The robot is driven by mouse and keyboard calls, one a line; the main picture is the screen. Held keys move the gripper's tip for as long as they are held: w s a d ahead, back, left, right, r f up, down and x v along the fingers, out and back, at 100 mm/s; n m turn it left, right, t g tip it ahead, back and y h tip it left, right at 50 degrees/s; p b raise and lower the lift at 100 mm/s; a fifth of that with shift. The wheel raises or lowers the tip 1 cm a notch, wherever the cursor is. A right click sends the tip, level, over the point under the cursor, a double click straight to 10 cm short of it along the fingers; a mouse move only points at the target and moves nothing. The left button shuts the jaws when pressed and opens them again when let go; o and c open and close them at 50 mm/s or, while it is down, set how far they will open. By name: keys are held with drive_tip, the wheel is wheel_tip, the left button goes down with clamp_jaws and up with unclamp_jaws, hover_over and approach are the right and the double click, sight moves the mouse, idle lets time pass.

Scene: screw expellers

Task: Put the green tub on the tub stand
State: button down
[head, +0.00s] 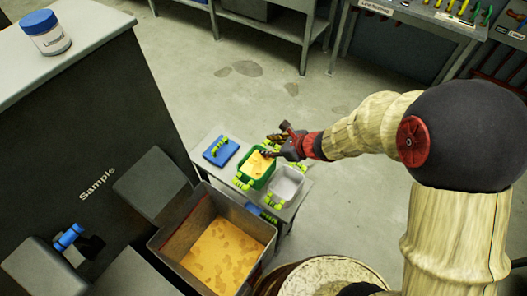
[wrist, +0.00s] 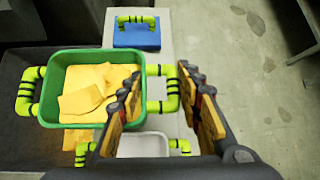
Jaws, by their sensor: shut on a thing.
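The green tub (head: 245,181) holds yellow flakes and has yellow-green handles with black bands on two sides. It also shows in the wrist view (wrist: 55,75), level and large. My gripper (head: 270,149) is shut on its right-hand handle (wrist: 172,88); the fingers (wrist: 160,80) stand either side of it. The tub is over a small pale stand (wrist: 175,40) beside the bin; I cannot tell whether its base touches. A white tub (head: 287,184) with similar handles is close by, partly hidden by my fingers in the wrist view.
A blue lid-like piece (head: 221,151) with a handle lies at the stand's far end. A grey bin (head: 265,235) of yellow flakes stands in front. A dark cabinet marked "Sample" (head: 97,184) is left. Open floor (head: 340,110) lies beyond.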

drive_tip(key=shift+w+a+f+b, duration=0.35)
drive_tip(key=shift+w+f+b, duration=0.45)
drive_tip(key=shift+f, duration=0.75)
drive_tip(key=shift+w+a+f+b, duration=0.45)
drive_tip(key=shift+w+f, duration=0.5)
drive_tip(key=shift+f, duration=0.55)
drive_tip(key=shift+w+a+f+b, duration=0.25)
drive_tip(key=shift+w+f+b, duration=0.6)
drive_tip(key=shift+f, duration=0.7)
drive_tip(key=shift+f, duration=0.2)
drive_tip(key=c, duration=1.3)
unclamp_jaws()
drive_tip(key=shift+c, duration=0.2)
drive_tip(key=shift+o, duration=0.6)
drive_tip(key=shift+r, duration=0.15)
drive_tip(key=shift+d+r, duration=0.1)
drive_tip(key=shift+r, duration=0.1)
drive_tip(key=p+v, duration=0.4)
drive_tip(key=v, duration=0.7)
drive_tip(key=shift+s+d+r+p, duration=0.2)
drive_tip(key=shift+p, duration=0.15)
